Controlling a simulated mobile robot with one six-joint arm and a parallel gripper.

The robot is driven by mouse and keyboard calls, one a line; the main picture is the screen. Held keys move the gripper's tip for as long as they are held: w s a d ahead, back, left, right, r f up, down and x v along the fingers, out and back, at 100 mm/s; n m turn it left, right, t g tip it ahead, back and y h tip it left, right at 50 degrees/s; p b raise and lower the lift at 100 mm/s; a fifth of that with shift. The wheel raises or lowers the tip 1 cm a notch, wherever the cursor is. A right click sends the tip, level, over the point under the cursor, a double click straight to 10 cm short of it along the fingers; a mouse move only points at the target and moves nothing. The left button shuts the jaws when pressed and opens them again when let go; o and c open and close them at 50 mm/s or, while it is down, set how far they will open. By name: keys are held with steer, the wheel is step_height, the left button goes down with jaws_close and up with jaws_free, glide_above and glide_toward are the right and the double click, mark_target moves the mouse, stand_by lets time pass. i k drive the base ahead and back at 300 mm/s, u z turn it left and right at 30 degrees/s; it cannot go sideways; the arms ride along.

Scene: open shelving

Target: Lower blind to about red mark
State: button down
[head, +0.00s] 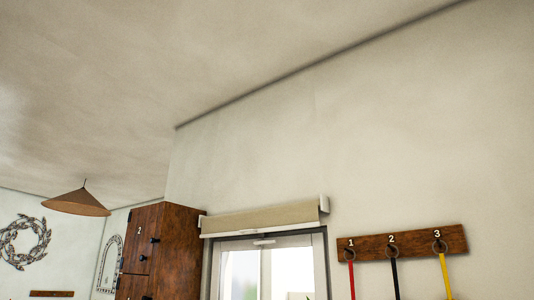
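A beige roller blind (262,217) is mounted above a window (264,267) at the lower middle of the head view. The blind is rolled up nearly all the way, with its pale bottom bar (264,231) at the top of the window frame. A small white handle (264,242) shows just under the bar. No red mark is visible beside the window; its lower part is cut off by the picture's bottom edge. My gripper is not in view.
Right of the window is a wooden rack (402,242) numbered 1 to 3, with red (352,280), black (395,278) and yellow (445,277) straps hanging. A tall wooden cabinet (178,248) stands left of the window. A cone lamp (77,203) hangs farther left.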

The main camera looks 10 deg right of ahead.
mark_target(304, 226)
steer(key=u, duration=0.15)
steer(key=i, duration=0.9)
steer(key=z, duration=0.05)
